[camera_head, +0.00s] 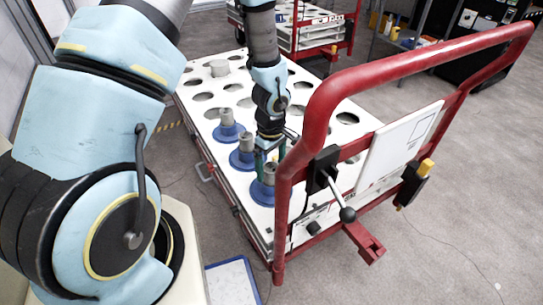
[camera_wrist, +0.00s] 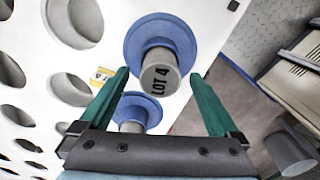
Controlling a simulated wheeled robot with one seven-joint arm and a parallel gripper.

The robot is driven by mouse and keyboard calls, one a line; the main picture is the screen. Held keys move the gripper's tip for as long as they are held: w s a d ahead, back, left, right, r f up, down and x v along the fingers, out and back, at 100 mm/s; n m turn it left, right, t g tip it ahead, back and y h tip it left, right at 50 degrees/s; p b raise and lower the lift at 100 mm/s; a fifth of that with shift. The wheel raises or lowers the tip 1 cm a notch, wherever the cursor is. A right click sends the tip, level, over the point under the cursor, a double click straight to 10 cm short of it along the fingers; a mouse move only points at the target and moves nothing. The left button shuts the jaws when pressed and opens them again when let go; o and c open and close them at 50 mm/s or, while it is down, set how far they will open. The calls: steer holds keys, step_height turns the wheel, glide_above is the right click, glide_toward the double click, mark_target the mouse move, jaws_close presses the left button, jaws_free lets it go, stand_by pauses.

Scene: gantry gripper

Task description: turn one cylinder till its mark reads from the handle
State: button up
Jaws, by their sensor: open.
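My gripper (camera_head: 270,161) points down over the near row of the white cart top (camera_head: 333,143). Its two green fingers are open in the wrist view (camera_wrist: 158,74). A grey cylinder (camera_wrist: 160,71) in a blue collar shows between and beyond the fingertips, with a gap on both sides. Its top carries the black mark "LOT 4", running upward in the wrist picture. A second blue-collared cylinder (camera_wrist: 133,126) is partly hidden behind the gripper's palm. In the head view, blue-collared cylinders stand at the back (camera_head: 227,120), middle (camera_head: 243,145) and front (camera_head: 268,176) of a row.
The cart's red handle (camera_head: 420,60) rises at the right, with a white panel (camera_head: 400,145) and a black-knobbed lever (camera_head: 347,214). Empty round holes fill much of the top. A blue-edged tray (camera_head: 232,282) lies below.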

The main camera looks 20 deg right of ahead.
steer(key=shift+f, duration=0.65)
jaws_close()
stand_by(0.4)
steer(key=shift+r, duration=0.2)
stand_by(0.4)
steer(key=shift+n, duration=1.5)
